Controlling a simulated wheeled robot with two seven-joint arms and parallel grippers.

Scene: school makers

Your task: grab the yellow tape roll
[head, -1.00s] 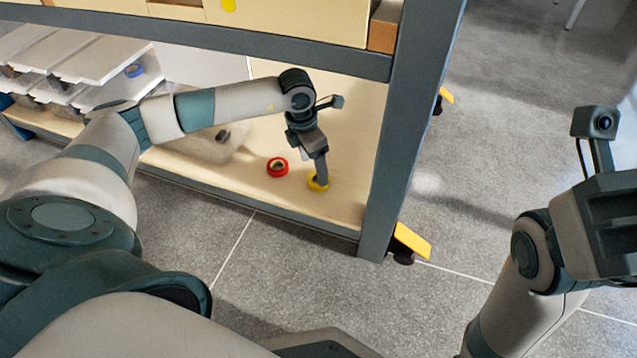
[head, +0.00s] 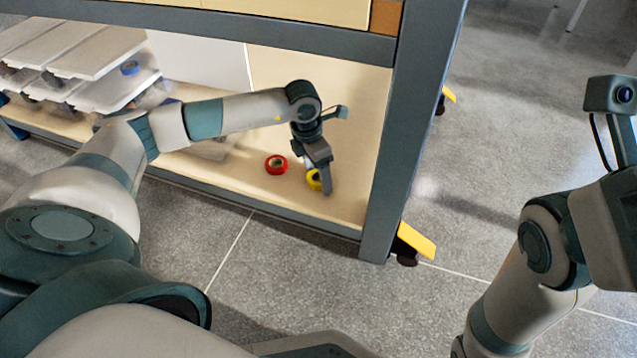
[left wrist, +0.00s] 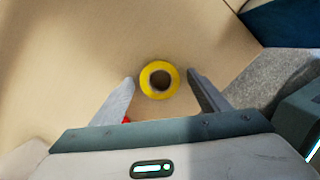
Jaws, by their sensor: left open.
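The yellow tape roll (head: 313,179) lies on the light wooden lower shelf (head: 345,150), near its front edge. In the left wrist view the yellow tape roll (left wrist: 159,80) lies flat, its dark hole facing the camera, just beyond and between the two fingertips. My left gripper (head: 325,190) points down at the roll, partly hiding it in the head view. In the left wrist view the left gripper (left wrist: 161,82) is open and empty, with a finger on each side of the roll. My right arm shows at the right edge; its fingers are out of frame.
A red tape roll (head: 276,164) lies left of the yellow one. The shelf's grey upright (head: 400,130) stands to the right, and a grey beam (head: 250,32) crosses above. White trays (head: 95,60) with a blue roll (head: 130,68) sit at left. Grey floor lies in front.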

